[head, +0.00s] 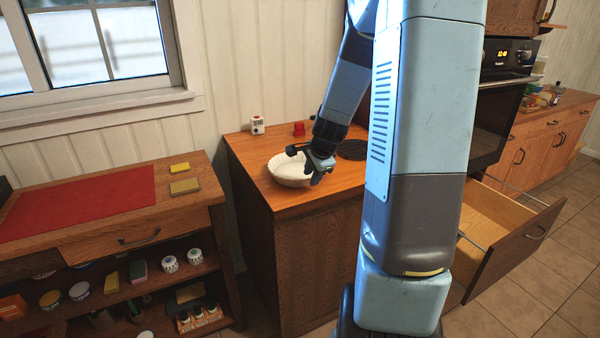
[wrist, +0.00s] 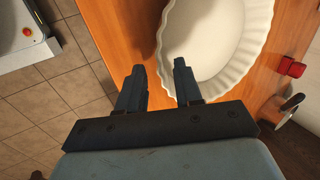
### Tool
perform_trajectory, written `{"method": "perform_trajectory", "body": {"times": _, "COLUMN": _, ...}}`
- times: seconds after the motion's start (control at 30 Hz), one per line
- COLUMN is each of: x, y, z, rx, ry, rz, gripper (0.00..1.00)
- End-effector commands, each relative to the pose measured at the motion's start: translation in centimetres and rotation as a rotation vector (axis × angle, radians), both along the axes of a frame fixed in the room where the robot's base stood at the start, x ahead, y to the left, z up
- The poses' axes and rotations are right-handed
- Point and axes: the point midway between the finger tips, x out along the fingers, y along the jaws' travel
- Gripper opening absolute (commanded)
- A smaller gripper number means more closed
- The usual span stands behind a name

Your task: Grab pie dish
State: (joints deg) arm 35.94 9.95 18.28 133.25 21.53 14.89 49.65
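The pie dish is a white round dish with a fluted rim. In the head view the pie dish (head: 288,172) sits on the wooden counter (head: 262,152), partly hidden by my gripper (head: 318,166). In the wrist view the pie dish (wrist: 240,50) fills the upper right, cut off by the top edge. My gripper (wrist: 160,84) is open there, with a gap between its two dark fingers. Nothing is held between the fingers. I cannot tell whether a finger touches the rim.
An open drawer (head: 500,220) juts out at the right. A bench with a red mat (head: 80,204) and yellow sponges is at the left.

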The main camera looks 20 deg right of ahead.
Motion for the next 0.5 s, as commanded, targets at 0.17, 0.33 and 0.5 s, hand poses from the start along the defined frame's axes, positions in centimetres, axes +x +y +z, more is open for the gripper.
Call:
{"method": "perform_trajectory", "body": {"times": 0.17, "x": 0.6, "y": 0.0, "z": -1.4, "rx": 0.0, "ry": 0.001, "rz": -0.001, "gripper": 0.35}}
{"method": "perform_trajectory", "body": {"times": 0.33, "x": 0.8, "y": 0.0, "z": -1.7, "rx": 0.0, "ry": -0.001, "rz": -0.001, "gripper": 0.35}}
{"method": "perform_trajectory", "body": {"times": 0.5, "x": 0.8, "y": 0.0, "z": -1.7, "rx": 0.0, "ry": -0.001, "rz": -0.001, "gripper": 0.34}}
